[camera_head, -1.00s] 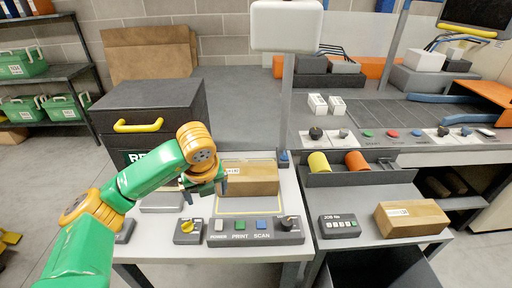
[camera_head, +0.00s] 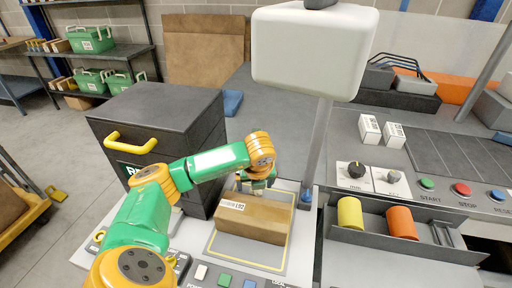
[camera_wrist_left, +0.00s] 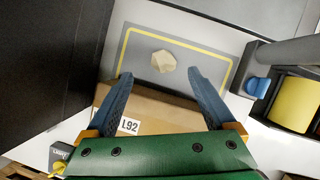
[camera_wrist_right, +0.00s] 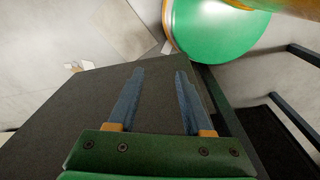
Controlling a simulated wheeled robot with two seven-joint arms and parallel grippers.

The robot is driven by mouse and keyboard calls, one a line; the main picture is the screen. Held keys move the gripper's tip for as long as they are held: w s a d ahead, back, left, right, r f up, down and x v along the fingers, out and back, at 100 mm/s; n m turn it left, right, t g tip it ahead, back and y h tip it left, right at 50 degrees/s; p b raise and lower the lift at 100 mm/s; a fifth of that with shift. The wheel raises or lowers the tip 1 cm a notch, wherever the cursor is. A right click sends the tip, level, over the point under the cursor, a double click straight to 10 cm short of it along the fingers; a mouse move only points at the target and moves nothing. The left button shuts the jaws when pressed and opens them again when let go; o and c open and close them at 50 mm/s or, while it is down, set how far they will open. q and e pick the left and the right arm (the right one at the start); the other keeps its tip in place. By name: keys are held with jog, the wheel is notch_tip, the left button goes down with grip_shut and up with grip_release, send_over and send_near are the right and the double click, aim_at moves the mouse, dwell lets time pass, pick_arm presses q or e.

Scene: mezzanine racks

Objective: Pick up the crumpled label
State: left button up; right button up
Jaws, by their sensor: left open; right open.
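The crumpled label (camera_wrist_left: 163,61) is a small pale wad lying on the grey mat (camera_wrist_left: 140,45) with a yellow outline, in the left wrist view. My left gripper (camera_wrist_left: 158,74) is open and empty; its blue fingers point toward the label, which lies just beyond and between the tips. In the head view my left gripper (camera_head: 258,181) is over the far side of the cardboard box, and I cannot make out the label there. My right gripper (camera_wrist_right: 160,72) is open and empty over a dark flat surface, and shows only in the right wrist view.
A cardboard box (camera_head: 254,218) with a white label sits on the near part of the mat, under my left fingers. A black drawer cabinet (camera_head: 160,125) stands left of it. A grey post (camera_head: 315,155) and the yellow roll (camera_head: 350,213) stand to the right.

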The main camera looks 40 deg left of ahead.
aim_at(256, 192)
pick_arm(q)
jog(key=p+x, duration=0.1)
jog(key=x, duration=0.4)
jog(key=shift+w+d+f+p, duration=0.1)
jog(key=shift+w+d+p, duration=0.1)
jog(key=shift+p, duration=0.15)
jog(key=shift+a+f, duration=0.15)
jog(key=shift+f, duration=0.25)
jog(key=shift+r, duration=0.1)
jog(key=c, duration=1.4)
